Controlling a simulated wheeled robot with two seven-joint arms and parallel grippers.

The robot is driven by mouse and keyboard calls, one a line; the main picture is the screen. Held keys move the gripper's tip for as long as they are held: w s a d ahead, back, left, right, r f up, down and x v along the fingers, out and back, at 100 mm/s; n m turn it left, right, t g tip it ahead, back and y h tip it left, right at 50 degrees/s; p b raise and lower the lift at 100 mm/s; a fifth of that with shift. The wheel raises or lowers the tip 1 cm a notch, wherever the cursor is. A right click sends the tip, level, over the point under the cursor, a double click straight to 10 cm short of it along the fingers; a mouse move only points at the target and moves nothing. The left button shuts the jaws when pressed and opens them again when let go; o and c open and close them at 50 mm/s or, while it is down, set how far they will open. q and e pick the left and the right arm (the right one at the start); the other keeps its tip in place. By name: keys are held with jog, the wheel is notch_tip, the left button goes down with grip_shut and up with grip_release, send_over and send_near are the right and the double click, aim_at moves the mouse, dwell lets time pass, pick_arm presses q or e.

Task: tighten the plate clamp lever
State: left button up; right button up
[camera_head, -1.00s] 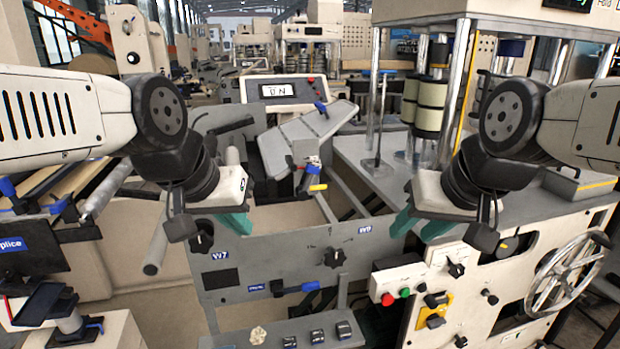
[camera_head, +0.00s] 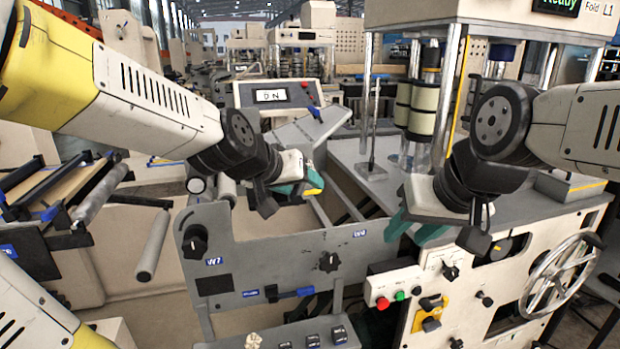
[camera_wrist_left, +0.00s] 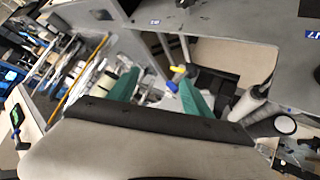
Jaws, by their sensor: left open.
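A small lever with a yellow tip (camera_head: 313,191) sits at the lower end of the grey tilted plate (camera_head: 302,130). My left gripper (camera_head: 298,187) is at this lever, and its teal fingers partly hide it. In the left wrist view the yellow tip (camera_wrist_left: 178,72) shows beyond and between the two spread teal fingers of my left gripper (camera_wrist_left: 160,88). The fingers are open; I cannot tell whether they touch the lever. My right gripper (camera_head: 414,230) hangs over the right side of the machine, its teal fingers apart and empty.
The grey front panel (camera_head: 285,262) with black knobs and a blue-handled lever (camera_head: 305,291) stands below the left gripper. A control box with red and green buttons (camera_head: 393,298) and a handwheel (camera_head: 565,272) are at right. A roller (camera_head: 155,245) is at left.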

aim_at(300, 186)
pick_arm(q)
jog(key=w+d+f+n+t+y, duration=0.1)
jog(key=w+d+f+t+y, duration=0.15)
jog(key=w, duration=0.35)
jog(key=w+d+f+t+y, duration=0.2)
jog(key=w+f+t+y, duration=0.15)
jog(key=w, duration=0.25)
jog(key=w+a+t+y, duration=0.1)
jog(key=w+a+y, duration=0.2)
jog(key=w+y, duration=0.1)
jog(key=shift+w+m+t+y, duration=0.3)
jog(key=shift+w, duration=0.45)
jog(key=shift+a+r, duration=0.1)
grip_shut()
dwell(0.5)
